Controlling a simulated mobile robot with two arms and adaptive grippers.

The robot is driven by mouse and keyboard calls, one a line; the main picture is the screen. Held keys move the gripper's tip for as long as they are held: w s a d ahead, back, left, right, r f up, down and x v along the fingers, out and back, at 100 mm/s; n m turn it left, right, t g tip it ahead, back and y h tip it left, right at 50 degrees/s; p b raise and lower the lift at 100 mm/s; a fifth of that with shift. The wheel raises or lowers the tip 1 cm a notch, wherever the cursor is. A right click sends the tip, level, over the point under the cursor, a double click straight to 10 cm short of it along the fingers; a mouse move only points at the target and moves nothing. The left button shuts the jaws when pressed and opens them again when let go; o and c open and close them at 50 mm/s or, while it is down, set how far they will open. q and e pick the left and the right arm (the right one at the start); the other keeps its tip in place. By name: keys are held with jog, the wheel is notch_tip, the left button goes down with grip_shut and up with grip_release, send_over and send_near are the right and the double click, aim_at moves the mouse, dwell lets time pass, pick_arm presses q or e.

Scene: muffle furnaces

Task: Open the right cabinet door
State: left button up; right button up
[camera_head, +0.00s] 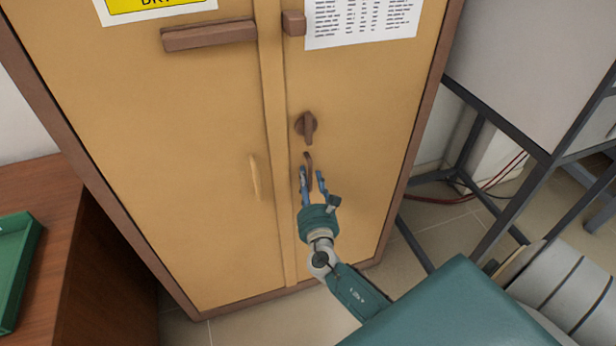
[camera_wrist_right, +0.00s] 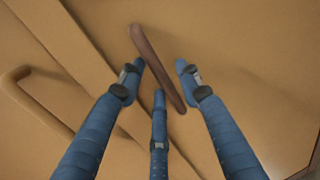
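The right cabinet door (camera_head: 365,110) is tan and closed, flush beside the left door (camera_head: 170,130). Its slim dark brown handle (camera_head: 308,160) stands upright near the door's inner edge. My right gripper (camera_head: 312,174) is at this handle with its blue fingers spread. In the right wrist view the handle (camera_wrist_right: 158,68) runs diagonally between the open fingers (camera_wrist_right: 160,78), which do not look closed on it. Contact cannot be told. My left gripper is not in view.
A brown turn knob (camera_head: 306,126) sits above the handle. The left door has a tan handle (camera_head: 254,177). A brown table (camera_head: 60,220) with a green tray (camera_head: 14,265) stands at left. A dark metal frame (camera_head: 475,130) stands at right, with floor between.

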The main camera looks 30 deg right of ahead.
jog(key=shift+w+d, duration=0.25)
jog(key=shift+w, duration=0.25)
grip_shut()
jog(key=shift+s, duration=0.1)
